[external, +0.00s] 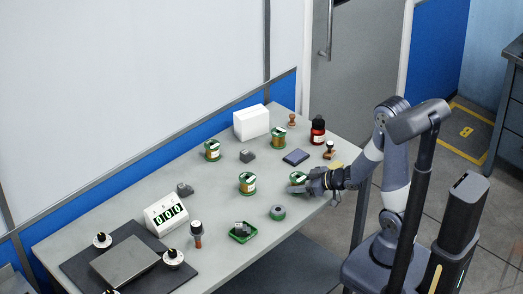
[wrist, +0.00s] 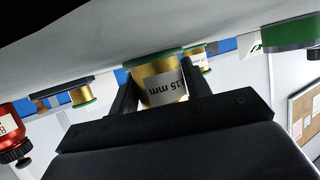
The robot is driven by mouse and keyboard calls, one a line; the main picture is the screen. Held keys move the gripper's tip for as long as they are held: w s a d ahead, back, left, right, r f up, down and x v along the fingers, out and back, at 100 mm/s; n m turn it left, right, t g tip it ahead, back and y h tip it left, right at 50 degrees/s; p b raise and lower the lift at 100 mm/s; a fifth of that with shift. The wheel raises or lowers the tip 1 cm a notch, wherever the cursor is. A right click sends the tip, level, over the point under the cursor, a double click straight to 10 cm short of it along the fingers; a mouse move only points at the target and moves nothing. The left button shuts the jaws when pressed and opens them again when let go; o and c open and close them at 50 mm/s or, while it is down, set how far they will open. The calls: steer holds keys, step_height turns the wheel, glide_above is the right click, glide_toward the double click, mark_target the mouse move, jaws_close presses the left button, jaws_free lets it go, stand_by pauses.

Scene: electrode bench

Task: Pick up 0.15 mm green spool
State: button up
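The spool with the label reading "15 mm" (wrist: 163,82) has a gold winding and a green rim. It is between the two fingers of my gripper (wrist: 155,92) in the wrist view, which shows the bench upside down. The fingers are close on both sides of it; whether they press on it I cannot tell. In the external view, this green spool (external: 298,178) stands near the bench's right edge, with my gripper (external: 311,185) at its right side. The start of its label is hidden.
Other green-rimmed spools stand on the bench (external: 215,187): one to the left (external: 247,183), one behind (external: 278,138), one farther back (external: 212,150).

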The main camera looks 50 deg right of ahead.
steer(key=c, duration=0.9)
steer(key=shift+r, duration=0.15)
